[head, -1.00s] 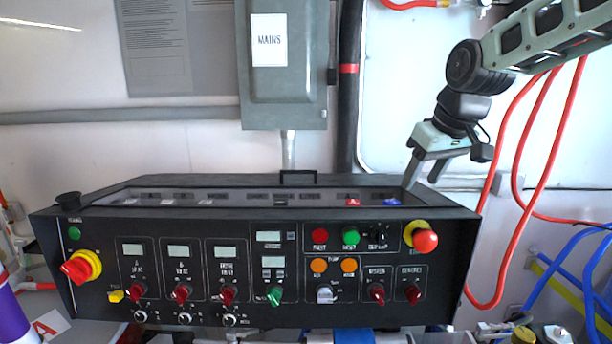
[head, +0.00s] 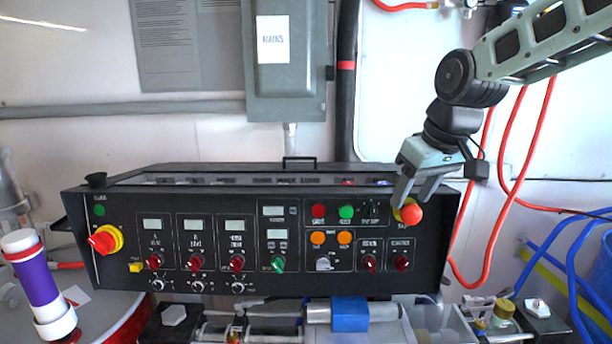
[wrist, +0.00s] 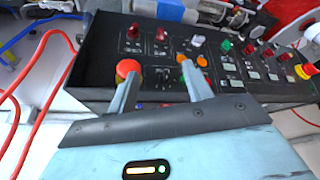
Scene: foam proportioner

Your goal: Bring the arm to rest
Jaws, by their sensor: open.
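My gripper (head: 412,200) is open and empty at the upper right of the black control panel (head: 290,283). In the head view its fingertips overlap the red emergency knob (head: 413,214) on its yellow ring; I cannot tell whether they touch it. In the wrist view the two fingers of my gripper (wrist: 158,92) stand apart over the panel's edge. The red knob (wrist: 127,68) shows beside one finger there, and an orange button (wrist: 202,61) shows past the other.
A grey MAINS box (head: 285,80) hangs on the wall above the panel. Red hoses (head: 500,205) loop at the right. Blue hoses (head: 570,255) lie beyond them. A purple and white cylinder (head: 38,285) stands at the left.

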